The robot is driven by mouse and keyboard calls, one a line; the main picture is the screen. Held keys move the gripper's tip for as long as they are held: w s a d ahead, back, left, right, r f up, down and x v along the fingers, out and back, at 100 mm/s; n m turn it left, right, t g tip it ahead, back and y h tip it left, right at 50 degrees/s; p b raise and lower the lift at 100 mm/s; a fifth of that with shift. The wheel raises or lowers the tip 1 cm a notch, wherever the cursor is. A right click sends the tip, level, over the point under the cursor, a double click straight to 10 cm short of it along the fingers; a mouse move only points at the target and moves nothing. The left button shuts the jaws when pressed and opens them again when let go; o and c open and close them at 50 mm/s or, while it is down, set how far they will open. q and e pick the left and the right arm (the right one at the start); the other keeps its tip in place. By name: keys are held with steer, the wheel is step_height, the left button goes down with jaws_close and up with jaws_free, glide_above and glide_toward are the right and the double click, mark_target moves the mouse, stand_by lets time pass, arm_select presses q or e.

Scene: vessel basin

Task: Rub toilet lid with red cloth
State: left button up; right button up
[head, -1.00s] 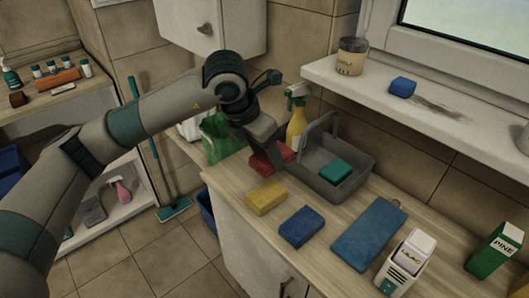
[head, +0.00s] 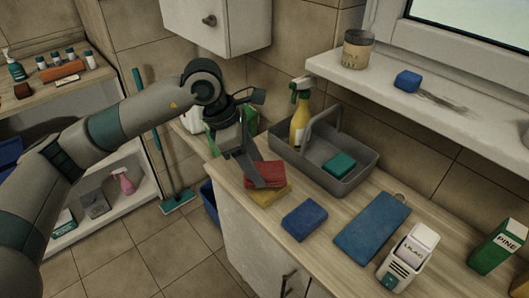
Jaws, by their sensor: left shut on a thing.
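My left gripper (head: 256,178) is shut on the red cloth (head: 267,172), a folded red block-like piece. The cloth is over the counter, in front of the grey caddy, and covers part of the yellow sponge or cloth (head: 272,195) in the picture. I cannot tell whether the two touch. No toilet lid shows in this view. My right gripper is not in view.
On the wooden counter stand a grey caddy (head: 352,186) with a teal sponge (head: 339,164), a yellow spray bottle (head: 299,125), a blue sponge (head: 304,219), a blue cloth (head: 371,228), a LILAC carton (head: 407,258) and a PINE carton (head: 497,247).

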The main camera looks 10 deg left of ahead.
arm_select(q)
steer(key=s+a+f+m+g+y, duration=0.2)
steer(key=s+a+m+g, duration=0.1)
steer(key=m, duration=0.7)
steer(key=s+a+f+m+g+y, duration=0.2)
steer(key=s+a+m, duration=0.3)
steer(key=s+m, duration=0.3)
steer(key=f+m, duration=0.1)
steer(key=m, duration=0.2)
steer(key=shift+g, duration=0.4)
steer(key=shift+s+a, duration=0.1)
